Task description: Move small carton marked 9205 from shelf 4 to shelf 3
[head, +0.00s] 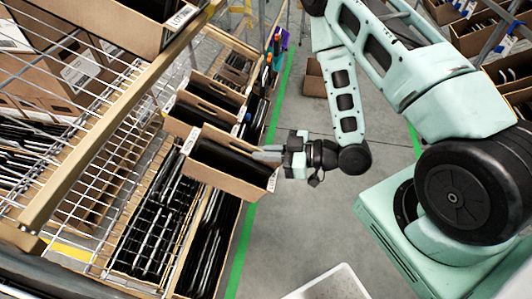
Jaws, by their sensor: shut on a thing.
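A small open brown carton (225,184) with dark flat items inside sits in the middle of the head view, at the aisle side of the left rack. White labels show at its left and right corners, too small to read, so I cannot confirm 9205. My gripper (268,156) reaches in from the right and is shut on the carton's right side wall. The carton appears tilted and above the lower row of cartons; whether it still touches a shelf cannot be told. Shelf numbers are not readable.
Other small cartons (209,96) stand just behind the held one. Below are long cartons (150,225) packed with dark items. A wire shelf with a tan beam (120,105) overhangs at left. The grey aisle floor (300,225) is open, with a white tray (330,287) at the bottom.

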